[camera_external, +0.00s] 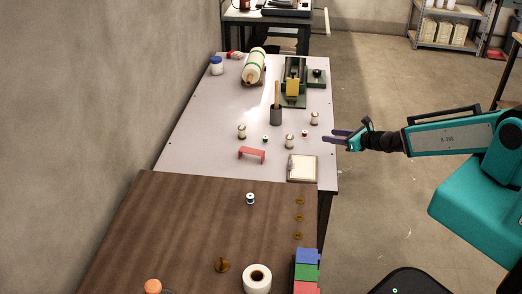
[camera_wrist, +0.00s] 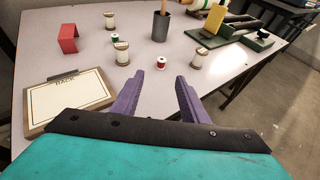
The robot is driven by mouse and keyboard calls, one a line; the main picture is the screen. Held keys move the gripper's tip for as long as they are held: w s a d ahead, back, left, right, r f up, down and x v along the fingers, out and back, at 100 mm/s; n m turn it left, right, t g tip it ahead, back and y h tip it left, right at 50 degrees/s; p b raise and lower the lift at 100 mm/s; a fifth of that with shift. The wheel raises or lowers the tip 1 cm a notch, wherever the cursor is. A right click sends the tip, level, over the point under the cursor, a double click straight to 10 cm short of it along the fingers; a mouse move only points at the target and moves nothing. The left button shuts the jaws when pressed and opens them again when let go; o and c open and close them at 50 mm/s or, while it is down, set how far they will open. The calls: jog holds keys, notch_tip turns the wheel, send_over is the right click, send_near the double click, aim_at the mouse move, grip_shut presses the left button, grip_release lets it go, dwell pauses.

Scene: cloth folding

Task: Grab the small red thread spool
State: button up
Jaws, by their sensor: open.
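The small red thread spool (camera_external: 305,132) stands upright on the light table, near its right edge. In the wrist view the red spool (camera_wrist: 161,63) shows just beyond my fingertips, roughly between their lines. My gripper (camera_external: 326,138) comes in from the right across the table's right edge, with its purple fingers pointing left toward the spool. In the wrist view my gripper (camera_wrist: 159,76) is open and empty, one finger to each side. A gap remains between fingertips and spool; its exact size and my height above the table cannot be told.
Larger wooden spools stand close by, one left (camera_wrist: 122,53) and one right (camera_wrist: 198,58) of the red spool. A small green spool (camera_external: 265,139), a dark cup (camera_external: 276,117), a red bracket (camera_external: 251,154) and a clipboard (camera_external: 302,167) are also near.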

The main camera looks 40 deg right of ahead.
jog(key=shift+d, duration=0.15)
jog(key=shift+w+f+b, duration=0.15)
jog(key=shift+f+b, duration=0.05)
jog(key=shift+b, duration=0.2)
jog(key=shift+w+f+b, duration=0.2)
jog(key=shift+w+b, duration=0.05)
jog(key=shift+b, duration=0.3)
jog(key=b, duration=0.7)
send_near(305, 134)
jog(key=shift+w+d, duration=0.25)
jog(key=shift+d, duration=0.1)
jog(key=b, duration=0.1)
jog(key=w+b, duration=0.1)
jog(key=b, duration=0.1)
jog(key=shift+w+a+f+b, duration=0.15)
jog(key=shift+f+b, duration=0.15)
jog(key=shift+f, duration=0.05)
jog(key=shift+w+f+b, duration=0.15)
jog(key=shift+w+b, duration=0.25)
jog(key=shift+b, duration=0.7)
jog(key=shift+w+b, duration=0.25)
jog(key=shift+b, duration=0.25)
